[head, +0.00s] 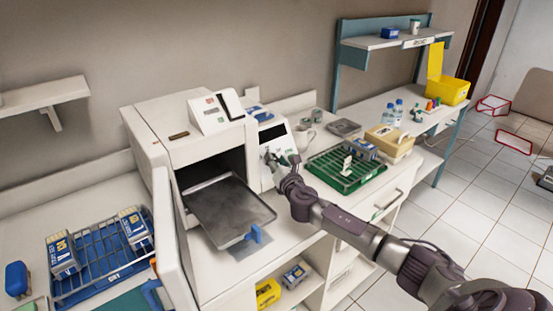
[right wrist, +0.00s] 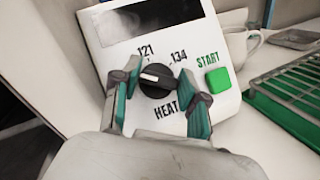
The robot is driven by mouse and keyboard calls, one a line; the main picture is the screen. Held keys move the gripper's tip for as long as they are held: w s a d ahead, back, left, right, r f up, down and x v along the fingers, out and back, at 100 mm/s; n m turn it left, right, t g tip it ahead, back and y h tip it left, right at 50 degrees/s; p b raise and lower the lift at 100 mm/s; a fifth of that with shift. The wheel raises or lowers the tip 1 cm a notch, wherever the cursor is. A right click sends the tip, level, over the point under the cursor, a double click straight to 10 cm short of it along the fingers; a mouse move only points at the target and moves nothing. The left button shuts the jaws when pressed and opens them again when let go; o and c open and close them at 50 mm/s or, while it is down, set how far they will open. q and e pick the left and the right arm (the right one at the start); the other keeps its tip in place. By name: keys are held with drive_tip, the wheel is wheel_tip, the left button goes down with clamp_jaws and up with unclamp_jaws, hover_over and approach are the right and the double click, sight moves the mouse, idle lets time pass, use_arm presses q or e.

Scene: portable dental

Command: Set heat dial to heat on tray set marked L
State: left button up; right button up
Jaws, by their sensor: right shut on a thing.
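The heat dial (right wrist: 156,80) is a black round knob on the white sloped control panel (right wrist: 170,20). "121" stands at its upper left, "134" at its upper right and "HEAT" below it. A pale mark on the knob points roughly left. My right gripper (head: 276,162) is at this panel in the head view. In the right wrist view its teal-padded fingers (right wrist: 157,95) are on both sides of the dial, closed on it. A blue wire rack (head: 100,262) with blue-and-white boxes stands at lower left in the head view; I cannot read an L there. My left gripper is not in view.
The white steriliser (head: 165,140) is open with a dark tray (head: 230,208) pulled out. The green START button (right wrist: 218,80) is right of the dial. A green rack (head: 345,170) and a white cup (right wrist: 240,45) stand to the right.

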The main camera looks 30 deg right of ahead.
drive_tip(key=m+g+h+p, duration=0.1)
drive_tip(key=m+p, duration=0.1)
drive_tip(key=m, duration=0.1)
drive_tip(key=m+g+h+p, duration=0.1)
drive_tip(key=m+p, duration=0.2)
drive_tip(key=m+g+p, duration=0.2)
drive_tip(key=m+p, duration=0.1)
drive_tip(key=shift+a+r+h, duration=0.15)
drive_tip(key=shift+r+h, duration=0.1)
drive_tip(key=shift+h, duration=0.15)
drive_tip(key=shift+f+m+g+p, duration=0.15)
drive_tip(key=shift+m+g+p, duration=0.95)
drive_tip(key=shift+m+p, duration=0.4)
drive_tip(key=shift+m, duration=0.3)
drive_tip(key=o, duration=1.1)
drive_tip(key=v, duration=1.2)
drive_tip(key=shift+w, duration=0.1)
